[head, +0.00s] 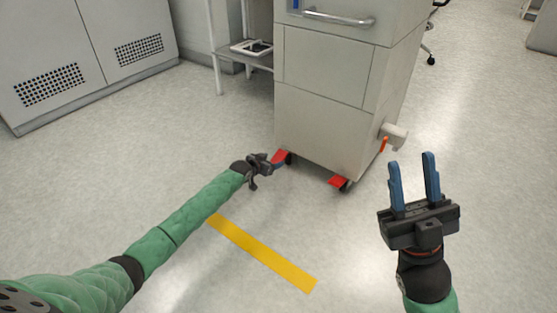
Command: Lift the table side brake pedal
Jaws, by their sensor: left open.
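A grey wheeled cabinet (318,132) stands in the middle of the head view, with two red brake pedals at its lower front corners. The left red pedal (280,156) is on the side nearer the side table. The right red pedal (338,182) sticks out by the other front wheel. My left gripper (274,163) is low at the left pedal and partly overlaps it; I cannot tell whether they touch. Its fingers are small and partly hidden. My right gripper (411,160) is raised at the right, its two blue fingers apart with nothing between them.
A white side table (228,50) with a tray (251,47) stands behind the cabinet at the left. Grey vented cabinets (85,45) line the back left. A yellow floor stripe (262,252) lies in front. A grey part with an orange piece (394,136) juts from the cabinet's right side.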

